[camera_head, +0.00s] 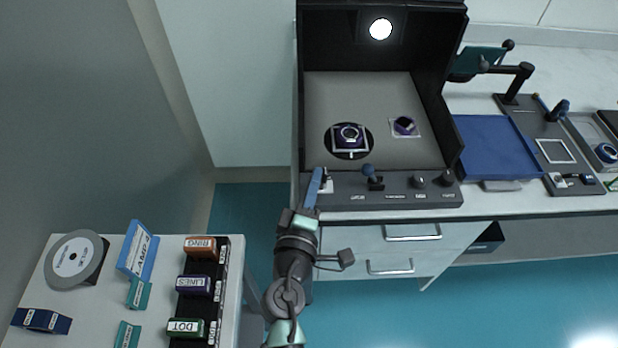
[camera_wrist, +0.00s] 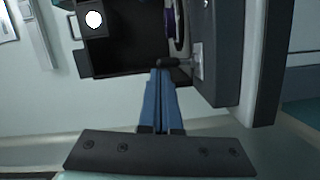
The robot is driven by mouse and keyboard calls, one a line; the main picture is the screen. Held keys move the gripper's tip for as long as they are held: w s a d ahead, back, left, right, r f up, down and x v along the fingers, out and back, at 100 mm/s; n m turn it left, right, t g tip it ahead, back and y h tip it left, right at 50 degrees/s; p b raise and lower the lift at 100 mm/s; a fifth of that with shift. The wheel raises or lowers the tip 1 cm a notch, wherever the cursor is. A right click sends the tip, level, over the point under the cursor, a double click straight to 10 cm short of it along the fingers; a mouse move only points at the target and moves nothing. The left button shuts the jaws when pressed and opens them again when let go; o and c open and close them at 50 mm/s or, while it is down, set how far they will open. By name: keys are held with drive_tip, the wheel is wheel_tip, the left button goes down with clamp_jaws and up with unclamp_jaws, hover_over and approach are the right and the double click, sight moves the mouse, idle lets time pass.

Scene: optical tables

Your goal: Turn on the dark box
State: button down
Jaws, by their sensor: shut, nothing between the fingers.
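The dark box (camera_head: 312,110) stands open-fronted on the bench, with a bright round light (camera_head: 381,29) at its back top. Its control panel (camera_head: 400,199) runs along the front edge, with a switch (camera_head: 327,184) on a pale plate at the left end. My gripper (camera_head: 319,172) is shut and empty, its blue fingertips at that switch. In the wrist view the fingertips (camera_wrist: 161,70) are right beside the switch's dark lever (camera_wrist: 174,62); I cannot tell whether they touch. The bright light also shows in the wrist view (camera_wrist: 94,19).
Inside the box are a round black stage with a framed purple part (camera_head: 349,137) and another purple part (camera_head: 404,126). The panel also has a joystick (camera_head: 371,176) and knobs (camera_head: 419,181). A blue mat (camera_head: 495,147) lies to the right. A white table (camera_head: 60,310) with labelled blocks stands at lower left.

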drive_tip(key=shift+d+r+m, duration=0.15)
drive_tip(key=shift+d+m, duration=0.05)
drive_tip(key=shift+m, duration=0.2)
drive_tip(key=shift+s+a, duration=0.1)
drive_tip(key=shift+s, duration=0.1)
drive_tip(key=b+v, duration=0.2)
drive_tip(key=v, duration=1)
drive_tip(key=shift+s, duration=0.3)
